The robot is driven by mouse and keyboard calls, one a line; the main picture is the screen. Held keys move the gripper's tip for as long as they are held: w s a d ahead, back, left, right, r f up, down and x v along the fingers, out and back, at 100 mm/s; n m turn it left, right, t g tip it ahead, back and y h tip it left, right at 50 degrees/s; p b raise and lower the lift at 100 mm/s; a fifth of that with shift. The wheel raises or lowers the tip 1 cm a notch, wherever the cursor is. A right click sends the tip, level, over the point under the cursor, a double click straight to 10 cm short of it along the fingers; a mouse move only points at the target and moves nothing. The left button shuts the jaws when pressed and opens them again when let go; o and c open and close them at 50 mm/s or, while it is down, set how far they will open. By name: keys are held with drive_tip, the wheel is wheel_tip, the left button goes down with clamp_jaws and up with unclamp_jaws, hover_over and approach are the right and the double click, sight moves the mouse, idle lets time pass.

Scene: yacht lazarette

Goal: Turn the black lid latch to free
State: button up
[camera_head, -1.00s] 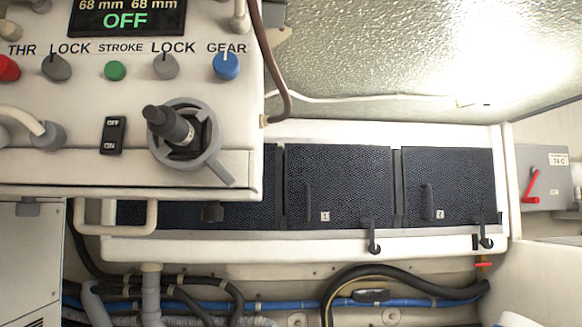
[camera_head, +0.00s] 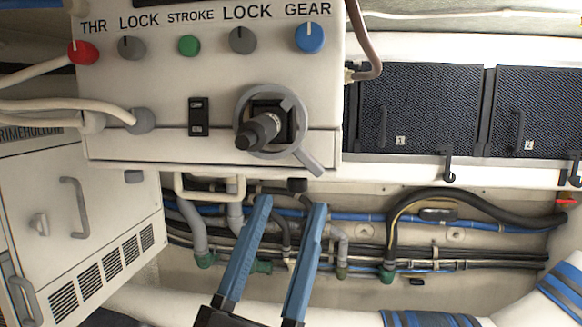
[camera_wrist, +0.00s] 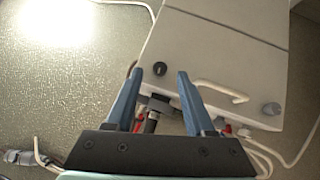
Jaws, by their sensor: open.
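Dark lids lie in a white frame in the head view: lid 1 (camera_head: 418,105) and lid 2 (camera_head: 535,110). A black hook-shaped latch (camera_head: 448,165) sits at the front edge of lid 1, and another black latch (camera_head: 575,175) is at lid 2, cut by the picture edge. A small black part (camera_head: 297,184) shows just under the console; I cannot tell whether it is a latch. My gripper (camera_head: 290,204) is open and empty below the console, its blue fingers pointing up. In the wrist view my gripper (camera_wrist: 159,72) has nothing between its fingers.
The white console (camera_head: 215,90) with knobs and a black joystick (camera_head: 262,130) overhangs from the upper left. Hoses and pipes (camera_head: 470,205) run behind my fingers. A white cabinet (camera_head: 80,220) stands at left. In the wrist view a white box (camera_wrist: 215,50) fills the upper right.

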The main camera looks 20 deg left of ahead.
sight(297, 181)
drive_tip(key=shift+p+x, duration=0.45)
drive_tip(key=shift+x, duration=0.7)
clamp_jaws()
